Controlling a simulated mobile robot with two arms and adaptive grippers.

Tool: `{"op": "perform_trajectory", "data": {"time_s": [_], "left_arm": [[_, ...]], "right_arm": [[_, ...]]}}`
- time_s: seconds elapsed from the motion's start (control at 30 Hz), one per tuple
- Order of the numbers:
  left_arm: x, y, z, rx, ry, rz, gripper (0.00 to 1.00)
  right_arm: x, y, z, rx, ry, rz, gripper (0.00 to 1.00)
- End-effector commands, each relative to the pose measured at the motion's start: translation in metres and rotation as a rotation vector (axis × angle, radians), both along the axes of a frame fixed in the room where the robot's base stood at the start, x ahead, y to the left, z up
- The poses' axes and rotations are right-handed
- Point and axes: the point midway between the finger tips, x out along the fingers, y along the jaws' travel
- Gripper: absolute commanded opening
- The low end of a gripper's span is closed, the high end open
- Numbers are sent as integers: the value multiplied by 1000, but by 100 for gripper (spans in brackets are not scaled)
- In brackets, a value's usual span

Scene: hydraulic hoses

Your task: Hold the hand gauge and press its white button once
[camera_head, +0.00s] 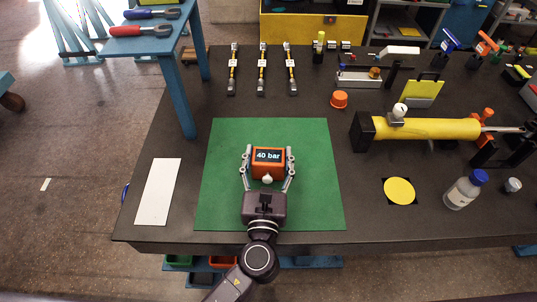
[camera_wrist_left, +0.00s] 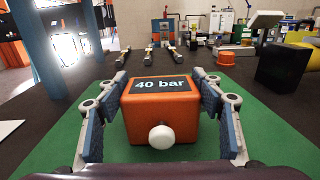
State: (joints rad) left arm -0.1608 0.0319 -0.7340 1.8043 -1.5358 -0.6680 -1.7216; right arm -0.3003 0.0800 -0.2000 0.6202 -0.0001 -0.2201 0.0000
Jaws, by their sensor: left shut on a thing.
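The hand gauge (camera_head: 268,163) is an orange box with a dark display reading "40 bar". It stands on the green mat (camera_head: 310,200), and whether it touches the mat cannot be told. Its round white button (camera_head: 266,180) is on the side facing my wrist. In the left wrist view the gauge (camera_wrist_left: 160,112) fills the middle, with the white button (camera_wrist_left: 161,139) below the display. My left gripper (camera_head: 268,166) is shut on the gauge, one finger on each side. The fingers (camera_wrist_left: 161,100) show in the left wrist view too. My right gripper is not in view.
A white sheet (camera_head: 158,192) lies left of the mat. A yellow cylinder (camera_head: 427,129), a yellow disc (camera_head: 399,191), a bottle with a blue cap (camera_head: 463,190) and an orange cap (camera_head: 339,99) are to the right. Several hoses (camera_head: 262,70) lie behind.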

Motion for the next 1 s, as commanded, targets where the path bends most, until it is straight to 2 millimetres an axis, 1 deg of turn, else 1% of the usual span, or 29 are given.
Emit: {"op": "perform_trajectory", "data": {"time_s": [0.07,0.1,0.7,0.73,1.0], "left_arm": [[0,0,1,0,-1,0,32],[0,0,0,0,0,0,32],[0,0,0,0,0,0,32],[0,0,0,0,0,0,32],[0,0,0,0,0,0,32]], "right_arm": [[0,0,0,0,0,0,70],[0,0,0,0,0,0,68],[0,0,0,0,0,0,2],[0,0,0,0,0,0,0],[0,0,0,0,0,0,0]]}}
